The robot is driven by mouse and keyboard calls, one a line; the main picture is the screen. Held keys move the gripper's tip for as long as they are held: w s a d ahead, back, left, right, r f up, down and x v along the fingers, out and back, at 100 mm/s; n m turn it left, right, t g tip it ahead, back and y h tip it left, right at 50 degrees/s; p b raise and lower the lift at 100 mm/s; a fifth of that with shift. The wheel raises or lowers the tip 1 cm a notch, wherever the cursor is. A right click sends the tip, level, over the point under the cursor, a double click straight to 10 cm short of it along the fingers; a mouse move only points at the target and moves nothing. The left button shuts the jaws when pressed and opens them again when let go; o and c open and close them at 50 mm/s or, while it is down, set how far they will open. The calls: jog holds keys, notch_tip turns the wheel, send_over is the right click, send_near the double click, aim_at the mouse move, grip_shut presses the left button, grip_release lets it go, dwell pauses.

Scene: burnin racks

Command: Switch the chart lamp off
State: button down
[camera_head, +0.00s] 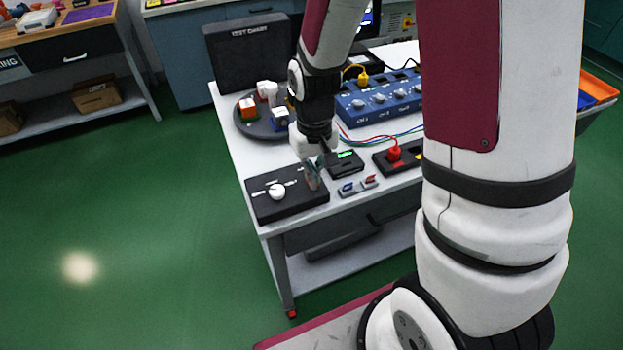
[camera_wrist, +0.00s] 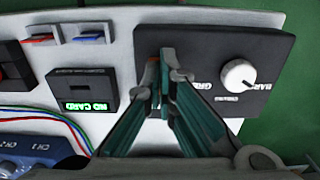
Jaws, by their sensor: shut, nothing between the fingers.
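The test chart board (camera_head: 246,60) stands at the back left of the white bench, its visible face dark. A black control box (camera_head: 262,208) with a white knob (camera_head: 277,191) sits at the bench's front left corner. In the wrist view, the box (camera_wrist: 215,43) and knob (camera_wrist: 238,75) are at right. My gripper (camera_head: 314,180) is shut and empty, pointing down over the end of the box away from the knob. In the wrist view, its fingertips (camera_wrist: 167,62) cover part of the box. A small reddish patch shows beside them. I cannot tell whether they touch; any lamp switch there is hidden.
A small black card reader (camera_head: 346,164) with a green display reading "NO CARD" stands beside the box. A round dark tray (camera_head: 245,127) holds small blocks. A blue channel unit (camera_head: 375,98) and cables are behind.

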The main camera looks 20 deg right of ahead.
jog(key=shift+r+p, duration=2.4)
jog(key=shift+r, duration=1)
jog(key=shift+r, duration=0.1)
